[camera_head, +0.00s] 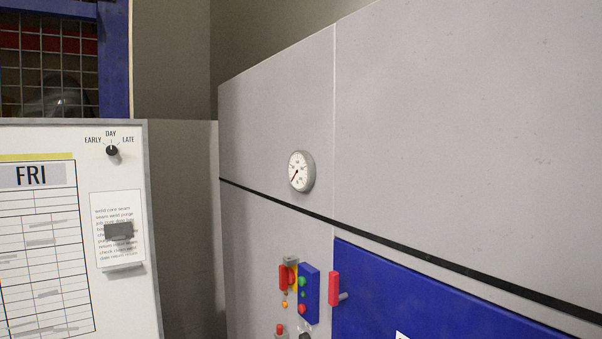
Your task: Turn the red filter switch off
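Several red parts sit low on the large grey cabinet (275,130), and I cannot tell which is the filter switch. A red upright handle (333,288) stands out at the left edge of the blue panel. Left of it, a small blue control box (309,293) carries green and red buttons. A narrow red piece (283,276) with a round red part beside it is left of that box. A small red-topped part (280,328) is at the bottom edge, partly cut off. No on or off marking is readable. My gripper is not in view.
A round white gauge (298,171) is on the cabinet above the controls. A blue panel (400,300) fills the lower right. A whiteboard (75,140) with a black EARLY/DAY/LATE knob (112,151) stands at left. A blue-framed mesh (113,60) is behind it.

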